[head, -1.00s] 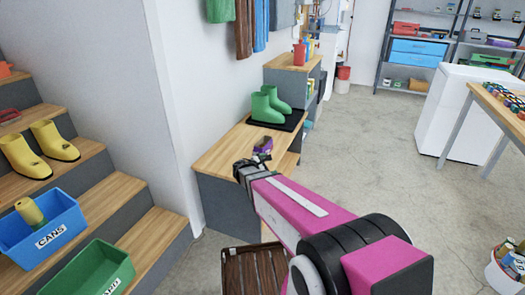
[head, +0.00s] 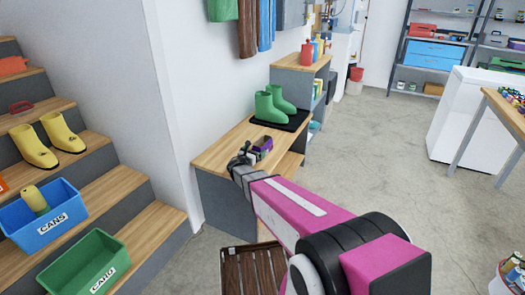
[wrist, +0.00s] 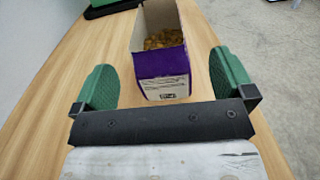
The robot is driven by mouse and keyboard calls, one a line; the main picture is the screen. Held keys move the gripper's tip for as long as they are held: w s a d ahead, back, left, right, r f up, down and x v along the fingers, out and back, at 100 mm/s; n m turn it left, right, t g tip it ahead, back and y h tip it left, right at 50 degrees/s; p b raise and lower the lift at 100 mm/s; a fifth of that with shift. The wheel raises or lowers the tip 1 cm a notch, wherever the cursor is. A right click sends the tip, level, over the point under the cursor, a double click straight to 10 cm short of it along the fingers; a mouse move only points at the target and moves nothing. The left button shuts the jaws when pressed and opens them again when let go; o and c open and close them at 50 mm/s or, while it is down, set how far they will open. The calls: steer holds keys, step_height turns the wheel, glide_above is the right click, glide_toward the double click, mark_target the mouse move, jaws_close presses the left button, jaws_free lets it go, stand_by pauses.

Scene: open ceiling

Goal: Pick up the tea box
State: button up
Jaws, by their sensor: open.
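The tea box (wrist: 162,68) is purple and white with an open top and brownish contents. It stands upright on the wooden bench top (head: 218,153) and also shows, small and partly hidden by my gripper, in the head view (head: 263,145). My gripper (wrist: 163,82) is open, with a green finger on each side of the box's near end. Gaps show between each finger and the box, so it is not held.
Green boots (head: 273,106) stand on a black tray (head: 294,122) just beyond the box. A wall runs along the bench's left side. A brown slatted crate (head: 250,270) is on the floor below. Concrete floor is open to the right.

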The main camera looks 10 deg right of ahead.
mark_target(259, 146)
steer(key=x, duration=0.5)
steer(key=c, duration=1.1)
steer(key=shift+r, duration=0.1)
